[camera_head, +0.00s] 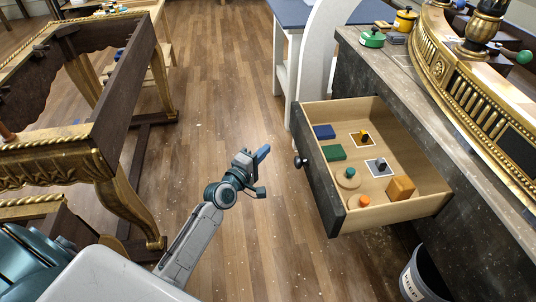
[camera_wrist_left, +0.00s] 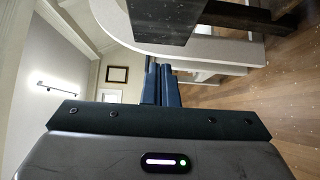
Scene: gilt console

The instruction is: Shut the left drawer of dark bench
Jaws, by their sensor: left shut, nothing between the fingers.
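The drawer (camera_head: 319,172) of the dark bench (camera_head: 400,95) is pulled well out in the head view, its dark front facing left with a round black knob (camera_head: 300,161). My left gripper (camera_head: 262,154) is shut and empty, above the floor to the left of the drawer front and apart from the knob. In the left wrist view the blue fingers (camera_wrist_left: 161,85) are together. A dark panel (camera_wrist_left: 163,20) shows beyond them; I cannot tell if it is the drawer front. My right gripper is not in view.
The drawer holds blue and green blocks, small knobbed pieces and a wooden cube (camera_head: 400,188). A grey bin (camera_head: 420,278) stands below the bench. A gilt, dark wooden frame (camera_head: 75,150) stands at left. The floor between is clear.

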